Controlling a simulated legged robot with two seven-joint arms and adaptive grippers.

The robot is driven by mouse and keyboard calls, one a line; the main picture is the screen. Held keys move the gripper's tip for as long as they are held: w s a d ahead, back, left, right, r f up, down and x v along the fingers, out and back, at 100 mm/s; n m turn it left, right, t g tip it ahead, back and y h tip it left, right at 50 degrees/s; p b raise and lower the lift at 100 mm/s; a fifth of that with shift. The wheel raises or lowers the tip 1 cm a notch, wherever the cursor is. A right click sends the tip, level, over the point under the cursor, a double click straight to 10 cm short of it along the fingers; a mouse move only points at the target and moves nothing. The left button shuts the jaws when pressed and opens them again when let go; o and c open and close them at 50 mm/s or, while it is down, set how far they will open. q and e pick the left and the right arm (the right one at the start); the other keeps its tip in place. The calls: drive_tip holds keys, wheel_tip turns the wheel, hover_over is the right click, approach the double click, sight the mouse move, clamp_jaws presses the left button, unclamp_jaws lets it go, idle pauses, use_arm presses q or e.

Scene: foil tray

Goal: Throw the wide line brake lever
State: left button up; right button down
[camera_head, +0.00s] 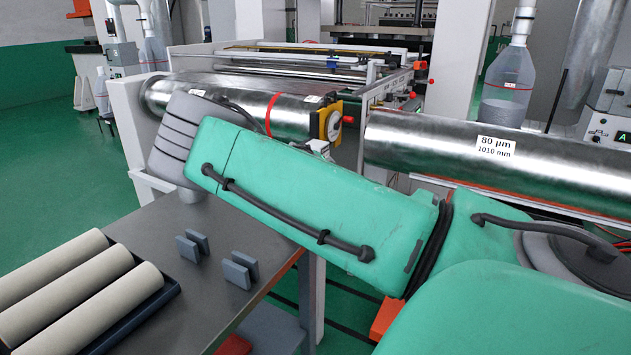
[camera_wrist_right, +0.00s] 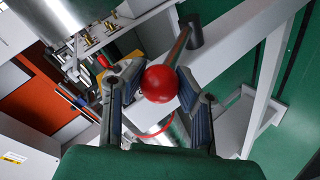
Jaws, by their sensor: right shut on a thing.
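The brake lever shows in the right wrist view as a dark rod (camera_wrist_right: 180,44) with a red ball knob (camera_wrist_right: 158,84). The rod runs from a dark round pivot (camera_wrist_right: 196,32) on a light grey frame beam to the knob. My right gripper (camera_wrist_right: 160,82) has one finger on each side of the knob and is shut on it. In the head view my green right arm crosses the middle; the gripper, knob and lever are hidden behind it. My left gripper is in neither view.
A grey table (camera_head: 205,265) at the lower left carries cream rolls (camera_head: 75,290) in a dark tray and two small grey blocks (camera_head: 238,270). A wide foil roll (camera_head: 490,160) labelled 80 µm, 1010 mm lies at the right. A yellow-framed device (camera_head: 326,122) sits between rollers.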

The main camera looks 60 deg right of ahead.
drive_tip(key=shift+a+f, duration=0.1)
drive_tip(key=shift+f, duration=0.05)
drive_tip(key=shift+f, duration=0.1)
drive_tip(key=c, duration=1.4)
unclamp_jaws()
drive_tip(key=shift+a+r, duration=0.3)
drive_tip(key=shift+a, duration=0.2)
drive_tip(key=v, duration=1.1)
drive_tip(key=shift+f, duration=0.15)
